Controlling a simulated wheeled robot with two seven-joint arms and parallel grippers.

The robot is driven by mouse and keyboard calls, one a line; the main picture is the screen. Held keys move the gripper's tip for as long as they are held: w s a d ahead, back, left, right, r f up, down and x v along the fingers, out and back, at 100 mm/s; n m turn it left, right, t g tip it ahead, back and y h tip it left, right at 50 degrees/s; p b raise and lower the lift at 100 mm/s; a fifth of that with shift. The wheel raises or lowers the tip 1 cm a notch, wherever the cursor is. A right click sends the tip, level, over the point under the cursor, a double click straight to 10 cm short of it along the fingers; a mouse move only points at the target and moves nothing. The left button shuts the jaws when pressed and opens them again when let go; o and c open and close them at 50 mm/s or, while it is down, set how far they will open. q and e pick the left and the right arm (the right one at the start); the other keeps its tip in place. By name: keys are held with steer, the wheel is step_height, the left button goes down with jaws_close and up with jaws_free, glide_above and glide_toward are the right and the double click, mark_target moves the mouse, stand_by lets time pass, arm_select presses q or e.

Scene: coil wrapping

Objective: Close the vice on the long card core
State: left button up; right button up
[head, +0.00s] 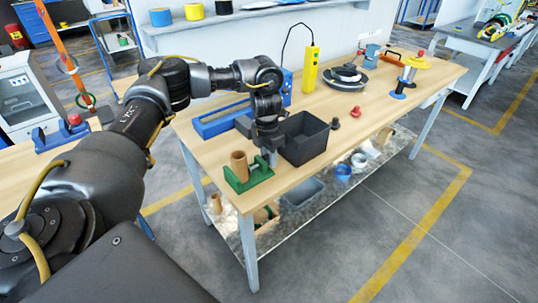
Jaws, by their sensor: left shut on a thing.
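The green vice (236,185) sits at the near left corner of the wooden workbench. The long card core (239,166), a brown tube, stands upright in it between the jaws. Whether the jaws touch the core is too small to tell. My left gripper (270,158) points down at the right end of the vice, beside the core, and is shut on what looks like the vice's handle. The fingers hide most of that handle. My right gripper is not in view.
A dark open bin (304,138) stands just right of my left gripper. A blue long tool (220,121) lies behind it. A yellow handheld box (310,69), a black coil (345,77) and a yellow-topped spool stand (409,72) are farther back.

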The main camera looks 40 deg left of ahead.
arm_select(q)
steer(key=o, duration=1)
steer(key=shift+c, duration=0.2)
steer(key=shift+r, duration=0.1)
step_height(320, 180, up, 11)
steer(key=shift+w+a+f+p, duration=0.2)
steer(key=shift+a+p, duration=0.1)
steer(key=shift+a, duration=0.15)
